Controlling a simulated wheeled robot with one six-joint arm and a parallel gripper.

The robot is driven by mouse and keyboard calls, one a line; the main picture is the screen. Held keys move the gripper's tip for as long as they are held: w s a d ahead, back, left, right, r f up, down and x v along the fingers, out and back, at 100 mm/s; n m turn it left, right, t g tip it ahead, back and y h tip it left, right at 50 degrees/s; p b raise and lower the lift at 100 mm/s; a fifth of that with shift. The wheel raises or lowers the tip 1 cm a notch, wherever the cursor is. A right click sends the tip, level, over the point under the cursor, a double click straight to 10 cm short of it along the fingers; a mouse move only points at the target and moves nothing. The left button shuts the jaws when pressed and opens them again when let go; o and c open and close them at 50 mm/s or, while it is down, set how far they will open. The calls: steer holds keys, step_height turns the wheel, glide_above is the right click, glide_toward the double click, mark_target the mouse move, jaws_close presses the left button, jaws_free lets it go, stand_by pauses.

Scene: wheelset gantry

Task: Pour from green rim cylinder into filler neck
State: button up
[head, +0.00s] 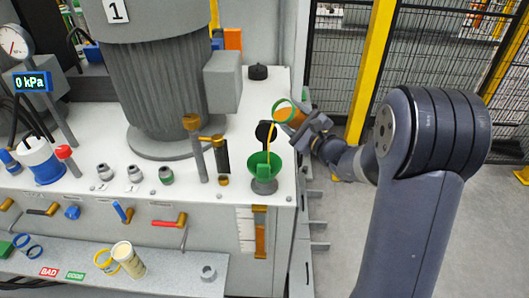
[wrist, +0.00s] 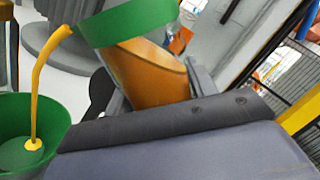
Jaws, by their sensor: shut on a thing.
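The green rim cylinder (head: 288,112) is held tilted in my gripper (head: 310,128), above and slightly right of the filler neck. In the wrist view its green rim (wrist: 125,20) and orange-brown liquid inside its clear wall (wrist: 150,70) show. A yellow-orange stream runs from the rim down into the green funnel (head: 262,166), which sits on the grey filler neck (head: 264,186). In the wrist view the stream lands inside the funnel (wrist: 30,125). My gripper is shut on the cylinder; its fingertips are partly hidden. A black cap (head: 265,131) stands open behind the funnel.
A level gauge (head: 260,230) is on the panel below the neck. A brass valve with a black handle (head: 222,155) stands left of the funnel. A yellow rim cylinder (head: 133,261) and a blue ring (head: 32,247) are on the front shelf. Yellow-posted fencing (head: 370,70) stands behind.

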steer(key=shift+w+n, duration=0.1)
steer(key=shift+n, duration=0.7)
steer(key=shift+d+r+n+y+p, duration=0.1)
steer(key=shift+r+n+y+p, duration=0.25)
steer(key=shift+r+n, duration=0.45)
stand_by(0.6)
steer(key=shift+f+n+y, duration=0.25)
steer(key=shift+f+n, duration=0.05)
steer(key=shift+n, duration=0.5)
stand_by(0.6)
steer(key=m, duration=0.1)
steer(key=f+m+b, duration=0.1)
steer(key=shift+f+m, duration=0.25)
steer(key=shift+m, duration=0.05)
steer(key=shift+r+m+h, duration=0.4)
steer(key=shift+m+h, duration=0.2)
steer(key=shift+m, duration=0.3)
steer(key=shift+m+p, duration=0.4)
steer(key=shift+m, duration=0.5)
